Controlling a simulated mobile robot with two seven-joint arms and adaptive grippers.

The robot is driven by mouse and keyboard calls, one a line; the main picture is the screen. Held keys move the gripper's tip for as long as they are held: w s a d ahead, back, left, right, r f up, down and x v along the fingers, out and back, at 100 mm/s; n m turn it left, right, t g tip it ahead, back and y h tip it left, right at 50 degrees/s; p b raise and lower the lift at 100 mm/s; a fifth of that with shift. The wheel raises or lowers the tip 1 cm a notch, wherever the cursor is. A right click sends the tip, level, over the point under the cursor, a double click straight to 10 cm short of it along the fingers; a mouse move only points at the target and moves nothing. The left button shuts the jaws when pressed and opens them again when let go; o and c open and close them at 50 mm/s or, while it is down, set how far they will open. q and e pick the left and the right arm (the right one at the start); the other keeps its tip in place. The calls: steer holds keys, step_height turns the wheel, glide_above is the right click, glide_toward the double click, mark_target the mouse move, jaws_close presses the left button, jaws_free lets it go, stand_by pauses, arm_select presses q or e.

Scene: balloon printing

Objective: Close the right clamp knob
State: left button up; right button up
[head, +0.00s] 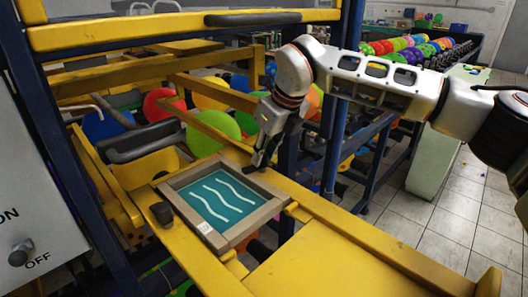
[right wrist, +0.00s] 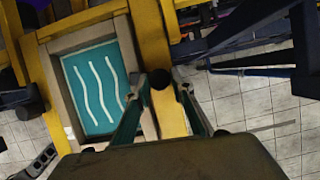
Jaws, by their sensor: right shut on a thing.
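The screen frame (head: 268,212), with a teal mesh (head: 222,197) and three white wavy lines, lies flat on the yellow machine. My right gripper (head: 262,160) reaches down at the frame's far right corner. In the right wrist view my right gripper (right wrist: 163,78) has its two fingertips on either side of the dark, round right clamp knob (right wrist: 160,79), shut on it. The gripper mostly hides this knob in the head view. Another dark clamp knob (head: 162,212) stands at the frame's left side. My left gripper is not in view.
Yellow beams (head: 222,88) and blue posts surround the work spot. Colored balloons (head: 222,125) hang behind and below the frame. A grey box with an ON/OFF switch (head: 20,252) stands at the left. Tiled floor (head: 455,215) is open at the right.

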steer(key=shift+w+d+n, duration=0.1)
steer(key=shift+n, duration=0.7)
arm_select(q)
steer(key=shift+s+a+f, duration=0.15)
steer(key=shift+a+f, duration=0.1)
arm_select(e)
steer(key=shift+n+g+y, duration=0.3)
steer(key=shift+n+y, duration=0.1)
steer(key=shift+n, duration=0.2)
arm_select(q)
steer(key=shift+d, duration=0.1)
arm_select(e)
steer(key=o, duration=1.1)
